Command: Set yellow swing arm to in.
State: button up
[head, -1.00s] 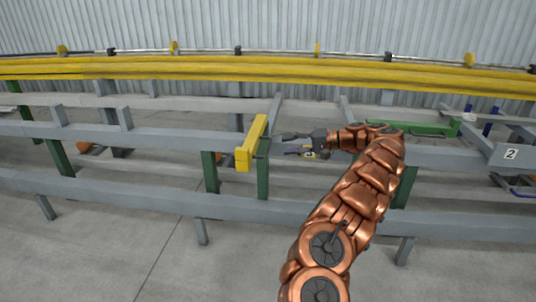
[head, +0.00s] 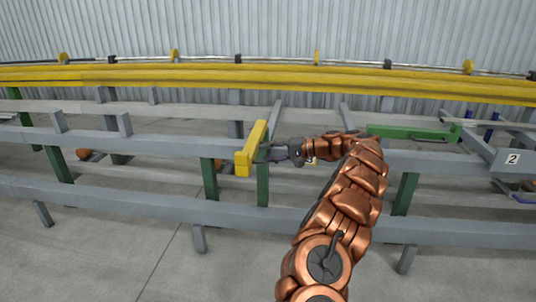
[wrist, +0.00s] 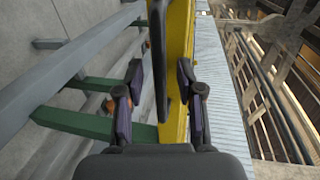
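The yellow swing arm (head: 256,137) sits on top of the grey frame in the head view, its blocky near end toward me. It also runs down the middle of the wrist view (wrist: 180,30). A dark upright handle bar (wrist: 158,60) stands along its left side in the wrist view. My gripper (head: 264,153) is at the right side of the arm's near end. In the wrist view my gripper (wrist: 160,85) has its fingers apart, with the handle bar between them in the picture. The right finger overlaps the yellow arm. Contact cannot be told.
Grey rails (head: 130,196) and green posts (head: 263,184) stand around the arm. Long yellow bars (head: 150,74) run across the back. A green swing arm (head: 410,132) and a plate marked 2 (head: 512,158) are at right. Open floor (head: 100,250) lies in front.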

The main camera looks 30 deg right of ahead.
grip_shut()
dwell(0.4)
jog(key=shift+a, duration=0.15)
